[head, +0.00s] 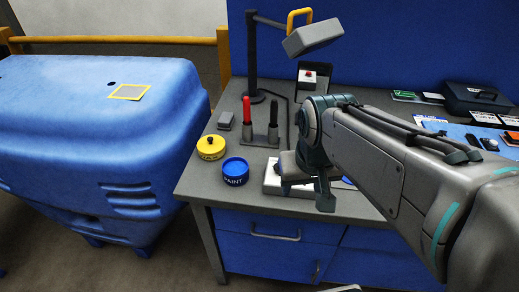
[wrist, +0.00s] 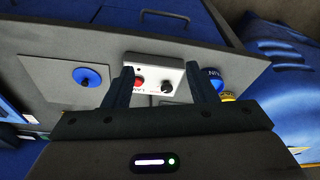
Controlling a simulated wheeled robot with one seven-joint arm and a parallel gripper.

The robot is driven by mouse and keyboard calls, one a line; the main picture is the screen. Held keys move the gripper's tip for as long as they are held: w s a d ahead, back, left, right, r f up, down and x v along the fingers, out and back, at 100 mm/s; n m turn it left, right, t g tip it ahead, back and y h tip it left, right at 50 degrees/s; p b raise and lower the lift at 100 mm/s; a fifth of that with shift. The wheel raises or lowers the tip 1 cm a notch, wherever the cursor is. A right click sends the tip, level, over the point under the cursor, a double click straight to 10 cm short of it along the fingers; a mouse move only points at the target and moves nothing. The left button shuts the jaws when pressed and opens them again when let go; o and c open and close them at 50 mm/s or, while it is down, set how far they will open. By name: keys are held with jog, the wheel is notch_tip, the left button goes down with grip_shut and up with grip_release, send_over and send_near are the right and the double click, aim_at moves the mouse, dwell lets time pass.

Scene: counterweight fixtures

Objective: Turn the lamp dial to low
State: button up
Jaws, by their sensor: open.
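A white box (wrist: 150,70) on the workbench carries a red button (wrist: 138,84) and a small black dial (wrist: 167,88), with partly hidden lettering between them. The dial's pointer setting is too small to read. My gripper (wrist: 160,68) is open above the box, one finger left of the red button and one right of the dial, nothing held. In the head view my gripper (head: 305,192) hides most of the white box (head: 270,182); the dial is hidden there. A grey lamp head (head: 312,38) with a yellow handle hangs from a dark post.
A red and a black upright handle (head: 273,120) stand behind. A blue disc (wrist: 87,77) lies on a grey plate beside the box. Drawers (head: 270,232) are below the bench edge.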

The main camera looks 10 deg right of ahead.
jog(key=w+m+g+b, duration=0.2)
jog(key=w+m+g, duration=0.1)
jog(key=w, duration=1.7)
notch_tip(320, 180, down, 14)
jog(key=shift+s+r+p, duration=0.15)
jog(key=shift+r+p, duration=0.05)
jog(key=shift+p, duration=0.25)
jog(key=c, duration=1)
